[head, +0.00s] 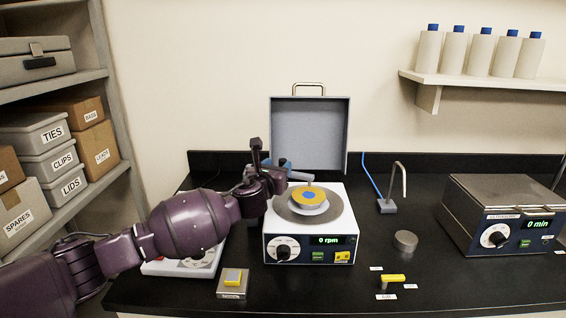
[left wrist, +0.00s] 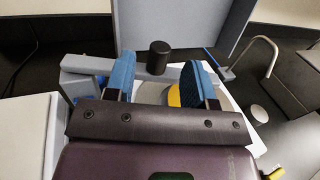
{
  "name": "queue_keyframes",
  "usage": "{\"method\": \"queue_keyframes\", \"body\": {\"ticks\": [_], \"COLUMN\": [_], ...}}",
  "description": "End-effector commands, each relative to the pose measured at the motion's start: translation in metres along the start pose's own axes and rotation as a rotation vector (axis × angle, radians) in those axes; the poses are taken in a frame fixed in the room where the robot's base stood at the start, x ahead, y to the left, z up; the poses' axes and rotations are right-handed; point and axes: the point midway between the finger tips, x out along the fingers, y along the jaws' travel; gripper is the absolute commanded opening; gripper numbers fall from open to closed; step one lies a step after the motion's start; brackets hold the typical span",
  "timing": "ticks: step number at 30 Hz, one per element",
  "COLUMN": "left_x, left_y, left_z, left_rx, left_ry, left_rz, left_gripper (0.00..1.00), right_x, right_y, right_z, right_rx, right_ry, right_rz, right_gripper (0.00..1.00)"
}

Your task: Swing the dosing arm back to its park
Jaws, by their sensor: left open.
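The dosing arm (left wrist: 82,64) shows in the left wrist view as a grey bar with a black upright knob (left wrist: 158,56). In the head view my own arm and gripper largely hide it. My left gripper (left wrist: 157,70) is open, its two blue fingers spread to either side of the knob in the picture; I cannot tell whether they touch it. In the head view the left gripper (head: 284,165) is at the back left of the spin coater (head: 310,252), which reads 0 rpm. A yellow-and-blue disc (head: 310,195) sits on its round plate. My right gripper is out of view.
The coater's grey lid (head: 310,135) stands open behind. A bent-spout stand (head: 387,204), a metal puck (head: 405,240) and a hotplate (head: 505,215) are on the right. A small block (head: 232,283) and a yellow tool (head: 393,278) lie in front.

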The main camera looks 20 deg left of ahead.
Motion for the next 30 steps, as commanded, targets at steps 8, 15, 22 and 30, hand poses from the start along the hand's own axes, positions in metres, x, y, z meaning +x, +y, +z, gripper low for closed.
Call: {"method": "queue_keyframes", "body": {"ticks": [8,15,22,30], "left_x": [0.033,0.044,0.045,0.045], "left_y": [-0.001,0.0,0.0,0.0], "left_z": [-0.001,0.0,0.0,0.0], "left_rx": [-0.001,-0.001,-0.001,-0.001], "left_ry": [0.0,0.001,0.0,0.0], "left_rz": [0.0,0.0,-0.001,0.0], "left_gripper": [0.5,0.5,0.5,0.18], "right_x": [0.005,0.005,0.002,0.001], "right_y": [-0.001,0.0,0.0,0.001], "right_z": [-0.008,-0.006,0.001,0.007], "right_rx": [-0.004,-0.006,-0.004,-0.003], "right_ry": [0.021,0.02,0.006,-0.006], "right_rz": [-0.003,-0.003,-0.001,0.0], "right_gripper": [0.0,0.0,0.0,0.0]}}
